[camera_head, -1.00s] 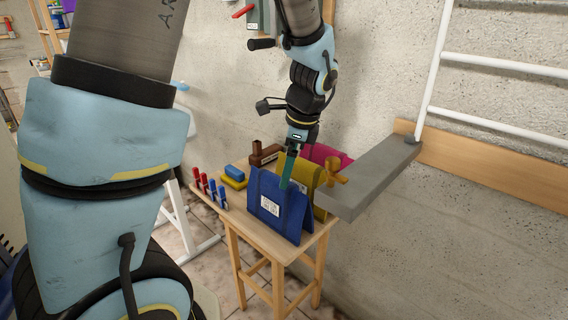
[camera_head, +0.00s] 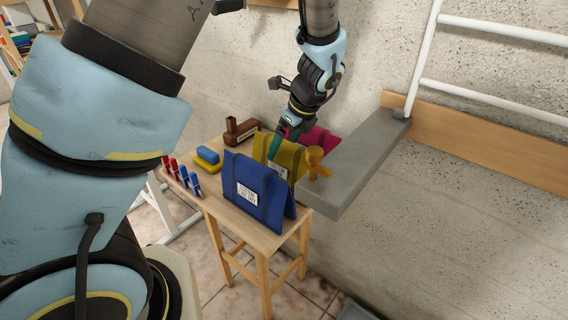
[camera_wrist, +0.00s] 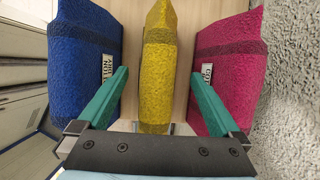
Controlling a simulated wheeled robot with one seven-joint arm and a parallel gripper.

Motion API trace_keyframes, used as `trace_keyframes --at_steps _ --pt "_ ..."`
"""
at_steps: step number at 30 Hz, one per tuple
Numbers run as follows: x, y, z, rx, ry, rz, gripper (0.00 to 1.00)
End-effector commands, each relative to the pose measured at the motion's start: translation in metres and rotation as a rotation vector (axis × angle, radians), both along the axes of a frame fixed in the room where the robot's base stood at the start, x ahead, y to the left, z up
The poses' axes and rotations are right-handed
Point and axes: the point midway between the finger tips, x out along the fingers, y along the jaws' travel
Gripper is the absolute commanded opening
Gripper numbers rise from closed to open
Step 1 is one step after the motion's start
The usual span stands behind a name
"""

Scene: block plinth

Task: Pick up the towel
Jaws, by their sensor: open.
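Three folded towels stand tent-like in a row on a small wooden table (camera_head: 262,238). The blue towel (camera_head: 258,186) is nearest in the head view, the yellow towel (camera_head: 288,154) is in the middle, and the magenta towel (camera_head: 322,141) is at the back. My gripper (camera_wrist: 155,98) is open. In the wrist view its green fingers straddle the yellow towel (camera_wrist: 158,75). The left finger is beside the blue towel (camera_wrist: 75,65), the right one beside the magenta towel (camera_wrist: 225,65). I cannot tell whether the fingers touch any towel.
Red and blue clothespins (camera_head: 182,177), a blue-and-yellow sponge (camera_head: 207,158) and a brown object (camera_head: 240,131) sit on the table's left side. A grey slab (camera_head: 355,165) with an orange-yellow knob (camera_head: 315,162) juts close on the right. A concrete wall (camera_head: 440,200) stands behind.

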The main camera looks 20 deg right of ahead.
Motion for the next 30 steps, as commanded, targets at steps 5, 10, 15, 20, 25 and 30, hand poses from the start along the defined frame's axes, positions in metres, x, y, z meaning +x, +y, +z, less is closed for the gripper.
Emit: trace_keyframes --at_steps 5,10,15,20,25,30 --pt "0.003 0.006 -0.024 0.006 0.002 0.001 1.00" --pt "0.009 0.008 -0.038 0.003 0.000 0.001 1.00" --pt "0.009 0.008 -0.040 0.001 0.001 0.002 1.00" --pt "0.009 0.008 -0.040 0.001 0.001 0.002 0.92" --pt "0.009 0.008 -0.040 0.000 0.000 0.001 0.73" --pt "0.009 0.008 -0.040 0.001 0.001 0.002 0.54"
